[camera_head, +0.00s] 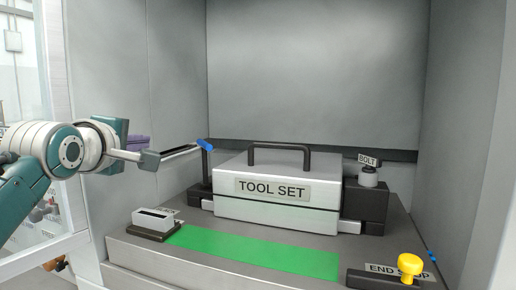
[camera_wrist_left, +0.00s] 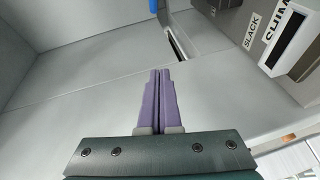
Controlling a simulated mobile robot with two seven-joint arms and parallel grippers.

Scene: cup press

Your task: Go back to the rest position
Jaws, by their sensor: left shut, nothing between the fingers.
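My left gripper (camera_head: 138,141) is at the left in the head view, raised beside the left wall of the booth. Its purple fingers are partly hidden behind its own teal body. In the left wrist view the gripper (camera_wrist_left: 160,72) has its two fingers together, with nothing between them. The fingers point along a plain grey surface and appear to touch nothing. My right gripper is in neither view.
A grey TOOL SET case (camera_head: 275,182) with a black handle stands mid-bench. Around it are a blue-tipped lever (camera_head: 206,146), BOLT holder (camera_head: 368,178), green strip (camera_head: 255,252) and yellow knob (camera_head: 409,266). A block labelled SHIM (camera_wrist_left: 290,40) is upper right in the wrist view.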

